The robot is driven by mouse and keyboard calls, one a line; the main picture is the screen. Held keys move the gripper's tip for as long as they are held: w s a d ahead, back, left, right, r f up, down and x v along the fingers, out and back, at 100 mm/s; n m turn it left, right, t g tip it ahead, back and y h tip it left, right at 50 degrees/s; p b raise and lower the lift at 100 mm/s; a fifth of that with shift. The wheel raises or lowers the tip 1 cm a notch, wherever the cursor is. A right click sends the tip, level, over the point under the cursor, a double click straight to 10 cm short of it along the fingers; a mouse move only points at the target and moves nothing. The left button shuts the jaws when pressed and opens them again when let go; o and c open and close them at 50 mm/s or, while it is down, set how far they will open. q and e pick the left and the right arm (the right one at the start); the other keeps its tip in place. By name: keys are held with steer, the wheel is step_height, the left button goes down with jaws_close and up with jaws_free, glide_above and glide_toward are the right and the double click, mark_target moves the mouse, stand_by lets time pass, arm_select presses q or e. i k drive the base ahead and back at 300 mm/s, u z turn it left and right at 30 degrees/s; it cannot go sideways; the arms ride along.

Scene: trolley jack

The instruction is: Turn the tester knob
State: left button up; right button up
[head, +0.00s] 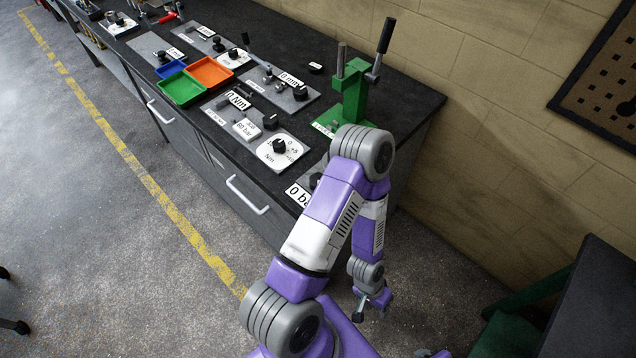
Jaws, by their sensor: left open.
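A black knob (279,146) sits on a white dial plate with a printed scale and "Nm", near the front edge of the bench. Other black knobs stand on nearby panels: one behind it (270,121), one further back (300,92), and one partly hidden by my arm (315,180). I cannot tell for sure which is the tester knob. My left gripper (372,306) hangs below the bench top, in front of the cabinets and to the right of the knobs. It is open, empty and well apart from every knob. My right gripper is not in view.
A green press (354,92) with a black-handled lever stands at the bench's right end. The dark bench top (415,98) ends at the right. A dark table (600,290) is at lower right.

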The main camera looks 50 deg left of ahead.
mark_target(314, 179)
steer(key=k, duration=0.85)
steer(key=u, duration=0.9)
steer(key=i, duration=0.45)
